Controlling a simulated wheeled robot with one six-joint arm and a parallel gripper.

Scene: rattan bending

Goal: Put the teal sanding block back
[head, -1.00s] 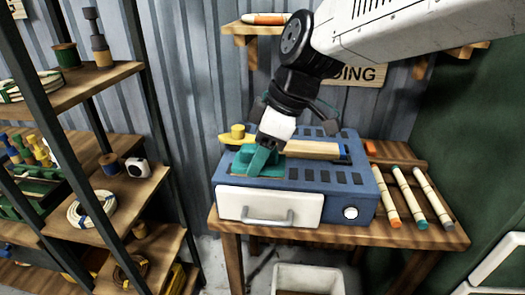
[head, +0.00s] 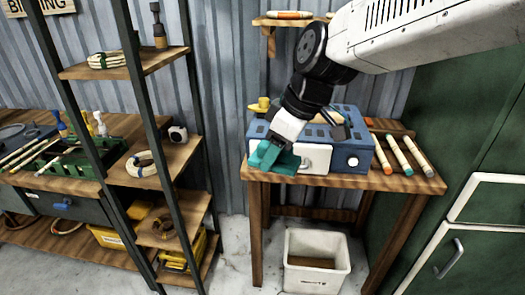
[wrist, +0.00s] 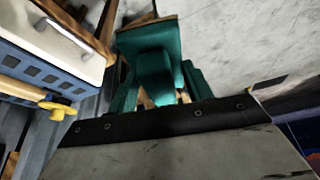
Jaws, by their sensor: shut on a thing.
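The teal sanding block (head: 286,161) is in my gripper (head: 270,157), in front of the lower left of the blue box in the head view. My gripper is shut on it and points downward at a tilt. The fingers are also teal, so the edge between them and the block is hard to make out. In the wrist view the block (wrist: 153,66) shows at top centre, beyond the gripper's dark front edge. Pale floor shows beyond it. My gripper hides part of the blue box's white front.
The blue box (head: 352,142) stands on a wooden table (head: 402,182), with several rattan sticks at its right. A white bin (head: 317,249) is on the floor below. A shelf rack (head: 163,180) with coils stands left. A green tray (head: 72,162) sits on the bench behind it.

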